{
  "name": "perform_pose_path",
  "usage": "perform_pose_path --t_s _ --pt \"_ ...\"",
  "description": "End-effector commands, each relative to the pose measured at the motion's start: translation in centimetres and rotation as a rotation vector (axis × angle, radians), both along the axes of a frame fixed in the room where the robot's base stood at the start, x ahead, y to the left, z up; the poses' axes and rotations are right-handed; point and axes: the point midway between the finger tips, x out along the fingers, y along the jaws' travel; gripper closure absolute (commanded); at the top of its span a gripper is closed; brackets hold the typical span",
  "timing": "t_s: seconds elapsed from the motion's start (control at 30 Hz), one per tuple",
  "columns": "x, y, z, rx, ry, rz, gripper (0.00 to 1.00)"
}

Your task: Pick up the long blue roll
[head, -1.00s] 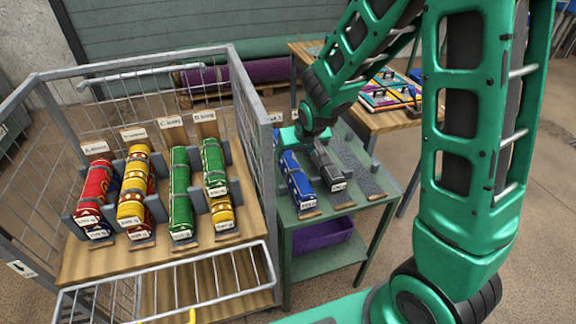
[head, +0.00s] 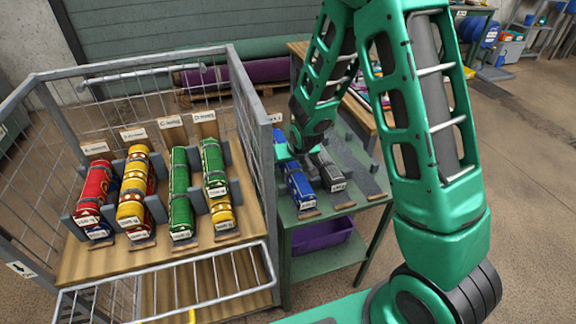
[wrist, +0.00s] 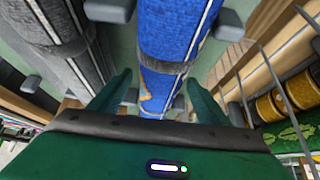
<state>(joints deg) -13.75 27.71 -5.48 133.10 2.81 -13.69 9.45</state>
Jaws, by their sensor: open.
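The long blue roll (head: 299,187) lies on the green side table, with a tag at its near end. In the wrist view the blue roll (wrist: 172,40), with a dark strap around it, runs between the two fingers. My gripper (wrist: 160,85) is open, one finger to each side of the roll. In the head view my gripper (head: 290,155) is over the far part of the blue roll and partly hidden by my arm. I cannot tell whether the fingers touch the roll.
A grey roll (head: 328,170) lies close beside the blue one. The wire cage cart (head: 268,150) stands just left, holding red, yellow and green rolls (head: 180,195). A purple bin (head: 320,232) sits on the lower shelf. A wooden table stands behind.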

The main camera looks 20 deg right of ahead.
Motion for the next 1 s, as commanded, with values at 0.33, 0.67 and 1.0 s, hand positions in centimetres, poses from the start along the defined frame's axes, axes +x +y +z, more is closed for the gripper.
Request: perform_pose_path --t_s 0.33,0.67,1.0 --pt "0.71 -0.01 -1.05 0.000 -0.001 0.000 0.30" --pt "0.72 -0.01 -1.01 0.000 -0.002 0.000 0.83" --pt "0.73 -0.01 -0.67 0.000 -0.002 0.000 0.83"
